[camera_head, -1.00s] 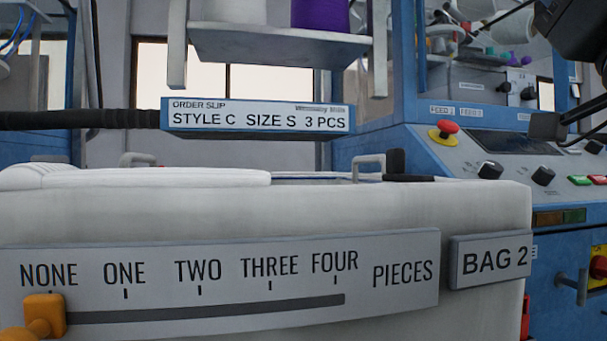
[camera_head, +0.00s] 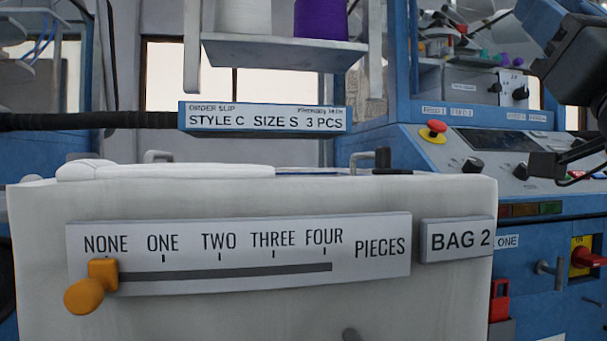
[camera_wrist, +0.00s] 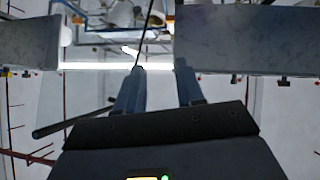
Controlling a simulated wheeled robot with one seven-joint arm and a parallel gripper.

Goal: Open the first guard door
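The blue knitting machine (camera_head: 400,140) stands behind a white bag box in the head view. A grey bar handle (camera_head: 370,157) shows above the box's far edge, and a second grey handle (camera_head: 158,156) shows farther left. I cannot tell whether either belongs to the first guard door, and the door itself is not clearly seen. In the wrist view my gripper (camera_wrist: 159,67) has its two blue-grey fingers apart with nothing between them. My dark arm enters the head view at upper right, apart from the handles.
The white box (camera_head: 250,312) labelled BAG 2 blocks the near middle; its orange slider (camera_head: 102,275) sits at NONE. A shelf (camera_head: 285,52) with yarn cones hangs above the order slip (camera_head: 264,118). A red emergency button (camera_head: 433,131) and red-yellow switch (camera_head: 588,257) are at right.

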